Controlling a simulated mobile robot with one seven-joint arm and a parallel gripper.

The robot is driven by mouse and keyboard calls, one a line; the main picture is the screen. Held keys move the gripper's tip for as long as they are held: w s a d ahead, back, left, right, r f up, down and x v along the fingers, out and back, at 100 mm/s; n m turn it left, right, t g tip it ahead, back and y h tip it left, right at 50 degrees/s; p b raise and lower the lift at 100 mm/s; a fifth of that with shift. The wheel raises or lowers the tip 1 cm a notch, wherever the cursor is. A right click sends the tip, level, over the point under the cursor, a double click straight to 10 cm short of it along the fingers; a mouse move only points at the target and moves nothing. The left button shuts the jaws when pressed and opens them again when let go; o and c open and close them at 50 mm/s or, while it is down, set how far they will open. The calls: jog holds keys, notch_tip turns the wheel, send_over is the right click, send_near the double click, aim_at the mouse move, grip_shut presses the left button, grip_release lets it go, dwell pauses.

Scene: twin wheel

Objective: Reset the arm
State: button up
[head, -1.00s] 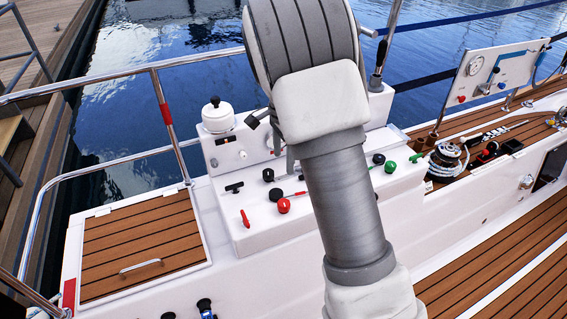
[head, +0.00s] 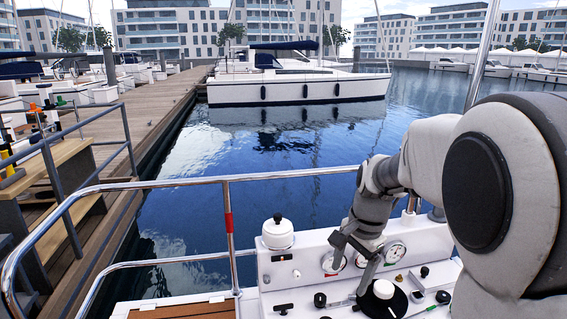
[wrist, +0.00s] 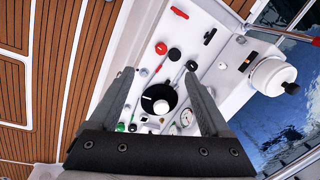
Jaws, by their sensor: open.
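My gripper (head: 348,274) hangs at the end of my bent arm, over the white control console (head: 300,292) of the boat. In the wrist view, its two fingers (wrist: 159,76) are spread apart with nothing between them. Below them lies the console with a white knob on a round black base (wrist: 161,106); this knob also shows in the head view (head: 384,289), just right of the fingers. A gap between fingers and console appears in the wrist view, but its size is hard to tell.
A white winch-like drum (head: 278,235) stands on the console's left. Gauges (head: 396,252) and several levers and knobs are close to the gripper. A steel guardrail (head: 180,184) runs behind. Open water and a moored catamaran (head: 300,88) lie beyond, a wooden dock (head: 150,105) left.

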jog(key=s+r+n+t+p, duration=0.1)
jog(key=s+r+n, duration=0.2)
jog(key=s, duration=0.4)
jog(key=s+r+n+t+p, duration=0.1)
jog(key=s+r+n, duration=0.3)
jog(key=s, duration=0.3)
jog(key=s+r+n+t+h+p, duration=0.1)
jog(key=s+r+n+t, duration=0.1)
jog(key=s, duration=0.5)
jog(key=shift+r+n, duration=0.9)
jog(key=shift+n, duration=0.2)
jog(key=shift+a, duration=0.1)
